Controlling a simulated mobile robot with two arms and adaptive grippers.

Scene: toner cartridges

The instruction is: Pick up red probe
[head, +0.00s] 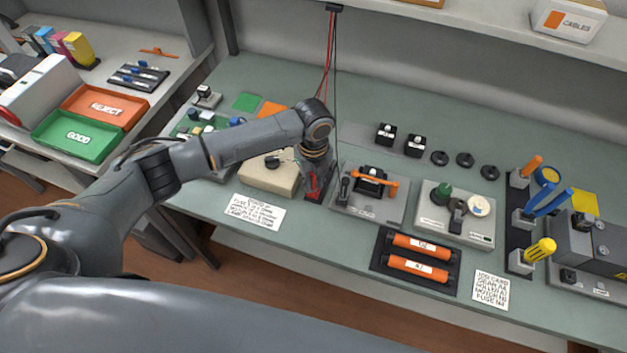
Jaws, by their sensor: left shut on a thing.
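My left gripper (315,188) points down at a small dark holder (325,192) on the green bench, between a beige box and a grey fixture. It is shut on the red probe (313,183), of which only a small red part shows between the fingers. The rest of the probe is hidden by the gripper and wrist. A red cable (327,75) and a black cable hang from a bracket above and run down behind my wrist. A dark probe-like piece (344,188) stands just right of the gripper. My right gripper is out of view.
The beige box (262,178) is close on the left; the grey fixture (372,205) with an orange handle is close on the right. Two orange cartridges lie in a black tray (385,266). Tools stand at right. Green and orange trays (75,152) are on the left bench.

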